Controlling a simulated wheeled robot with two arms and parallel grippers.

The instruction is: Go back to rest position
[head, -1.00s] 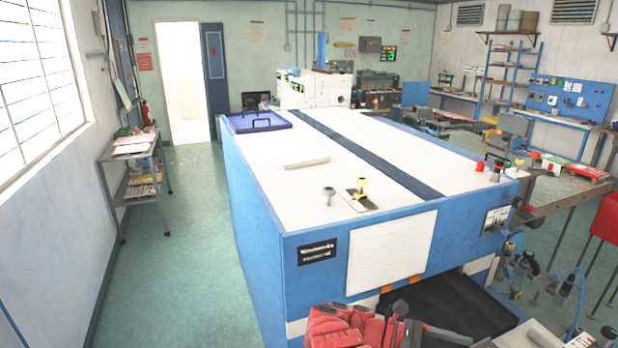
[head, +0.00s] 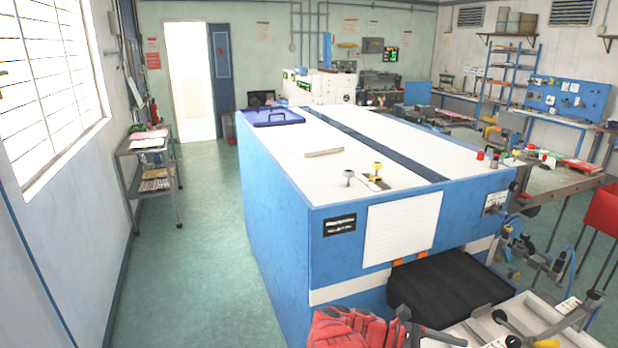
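Neither of my grippers shows in the head view, and no part of my arms can be made out. The task names no object. The large blue and white machine (head: 280,210) fills the middle of the view. Red gloves (head: 350,330) lie at the bottom edge in front of it, partly cut off by the frame.
A black belt or bed (head: 450,285) juts from the machine's front. A pale tray with tools (head: 480,328) is at bottom right. A grey shelf cart (head: 148,170) stands by the left wall. Open green floor (head: 185,270) lies between that wall and the machine.

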